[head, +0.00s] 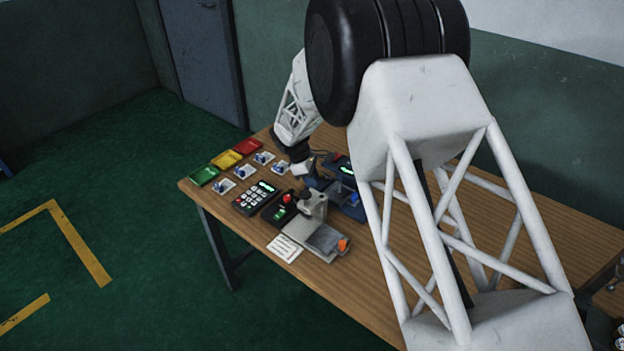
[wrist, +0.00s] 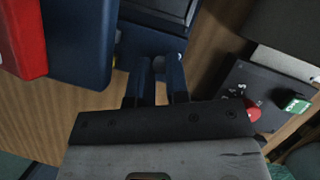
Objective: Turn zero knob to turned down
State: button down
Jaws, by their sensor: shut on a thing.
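My gripper (wrist: 157,66) points at a blue device (wrist: 150,42) in the wrist view. Its two dark blue fingers are close together, shut on a small grey piece (wrist: 158,64) between their tips. This piece appears to be the zero knob, mostly hidden by the fingers, so its turn angle cannot be read. In the head view the blue device (head: 350,209) stands at the middle of the table, under my arm.
A black box with a red knob (wrist: 252,110) and green display lies right in the wrist view. A grey device (head: 325,239), a keypad (head: 256,197), and green (head: 203,175), yellow (head: 226,159) and red trays (head: 247,146) share the wooden table. Its right side is partly hidden by my arm.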

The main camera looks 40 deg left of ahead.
jog(key=n+t+y, duration=0.1)
jog(key=n, duration=0.2)
jog(key=shift+s+n, duration=0.15)
jog(key=shift+n, duration=0.25)
jog(key=c, duration=1.1)
grip_release()
jog(key=v, duration=0.7)
jog(key=shift+s+r, duration=0.15)
jog(key=shift+r, duration=0.2)
jog(key=shift+a, duration=0.1)
